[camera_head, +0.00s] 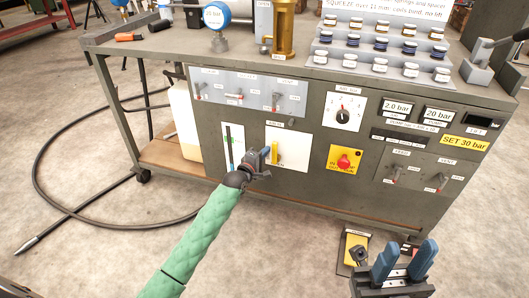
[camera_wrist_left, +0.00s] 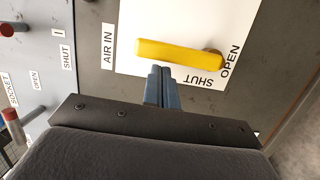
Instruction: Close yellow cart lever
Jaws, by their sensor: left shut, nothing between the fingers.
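The yellow cart lever (camera_head: 275,151) is on a white plate (camera_head: 296,148) on the cart's front panel. In the left wrist view the lever (camera_wrist_left: 175,54) is a long yellow bar, with its round pivot at the right end near the OPEN label. The SHUT label lies below the bar. My left gripper (camera_head: 265,152) is shut and empty. Its blue fingertips (camera_wrist_left: 162,73) are beside the lever's long edge, toward its free end; I cannot tell whether they touch. My right gripper (camera_head: 404,262) is open and empty at the lower right, away from the panel.
A red knob on a yellow plate (camera_head: 345,159) and a black dial (camera_head: 343,113) sit right of the lever. Small switches (camera_head: 238,97) are above left. A black hose (camera_head: 60,135) lies on the floor at left. A yellow floor item (camera_head: 355,250) is near my right gripper.

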